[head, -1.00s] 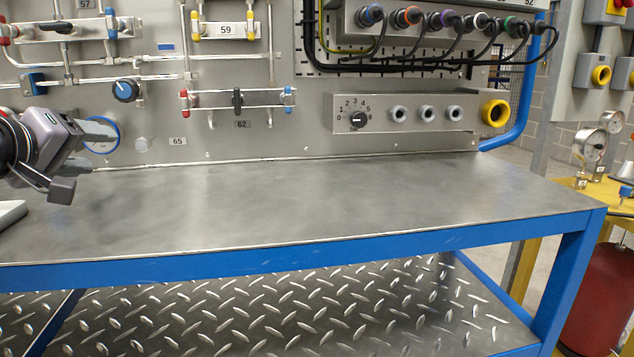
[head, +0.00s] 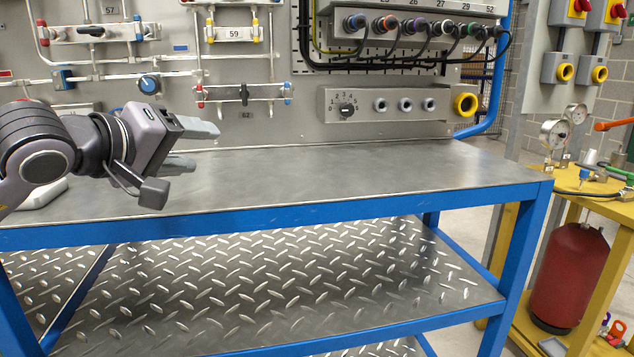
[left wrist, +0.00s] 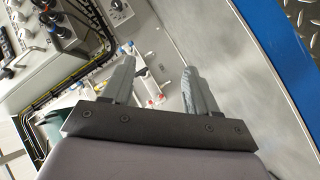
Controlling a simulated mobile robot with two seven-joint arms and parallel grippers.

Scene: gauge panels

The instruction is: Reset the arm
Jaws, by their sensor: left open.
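My left gripper (head: 200,146) is at the left of the head view, above the metal workbench top (head: 330,172). Its fingers point right, spread apart with nothing between them. The left wrist view also shows the two open fingers (left wrist: 158,82), with the panel and bench top beyond them. The gripper hides a part of the panel's lower left. My right gripper shows in neither view.
A grey gauge panel (head: 285,112) with valves, a dial (head: 346,109) and sockets stands behind the bench. Cables hang from its top right. A yellow stand (head: 590,207) with gauges and a red cylinder (head: 568,275) is at right. The bench top's middle is clear.

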